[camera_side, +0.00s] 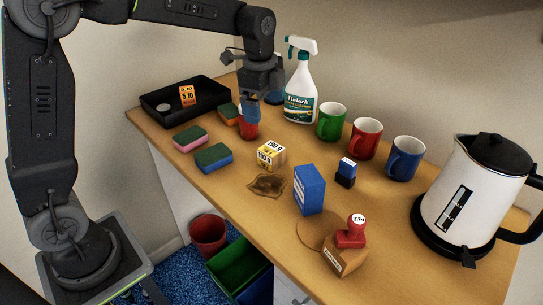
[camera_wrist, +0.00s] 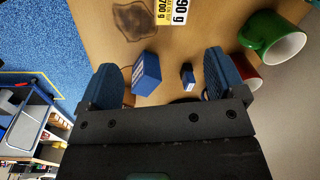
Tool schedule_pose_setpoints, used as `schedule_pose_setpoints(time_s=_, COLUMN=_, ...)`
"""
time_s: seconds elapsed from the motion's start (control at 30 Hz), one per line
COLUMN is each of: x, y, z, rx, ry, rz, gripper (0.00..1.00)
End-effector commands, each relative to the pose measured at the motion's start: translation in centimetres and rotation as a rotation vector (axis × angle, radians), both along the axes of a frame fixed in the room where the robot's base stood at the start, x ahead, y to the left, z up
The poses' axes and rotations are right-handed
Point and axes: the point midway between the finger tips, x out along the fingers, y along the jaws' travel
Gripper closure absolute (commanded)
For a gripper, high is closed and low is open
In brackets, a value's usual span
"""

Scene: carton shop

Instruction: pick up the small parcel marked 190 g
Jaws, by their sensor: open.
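The small parcel (camera_side: 271,154) is a pale box with a yellow band and a white label reading 190 g. It lies on the wooden table near the middle in the side view. In the wrist view the parcel (camera_wrist: 171,12) is at the top edge, partly cut off, with part of a white label and a yellow 700 g label showing. My gripper (camera_side: 262,100) is above the table, behind and left of the parcel, apart from it. In the wrist view its two blue fingers are spread wide, and nothing is held between them.
A brown stain (camera_side: 268,186) lies in front of the parcel. A red object (camera_side: 250,131) is below my gripper. Sponges (camera_side: 212,158), a spray bottle (camera_side: 300,92) and mugs (camera_side: 331,122) stand around.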

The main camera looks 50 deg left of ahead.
Motion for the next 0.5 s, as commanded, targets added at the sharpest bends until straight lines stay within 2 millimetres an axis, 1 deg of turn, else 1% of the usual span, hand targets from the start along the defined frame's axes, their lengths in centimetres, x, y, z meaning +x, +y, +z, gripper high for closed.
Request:
schedule_pose_setpoints(time_s=0.03, x=1.2, y=0.1, z=-1.1, rx=0.002, ry=0.026, rz=-0.058, gripper=0.11)
schedule_pose_setpoints(time_s=0.1, x=2.3, y=0.2, z=-2.1, rx=0.005, ry=0.047, rz=-0.129, gripper=0.11)
schedule_pose_setpoints(time_s=0.2, x=3.2, y=0.3, z=-3.0, rx=0.005, ry=0.065, rz=-0.191, gripper=0.11)
schedule_pose_setpoints(time_s=0.37, x=3.5, y=0.4, z=-4.6, rx=0.005, ry=0.075, rz=-0.219, gripper=0.11)
schedule_pose_setpoints(time_s=0.5, x=3.4, y=0.4, z=-7.2, rx=0.005, ry=0.076, rz=-0.218, gripper=0.11)
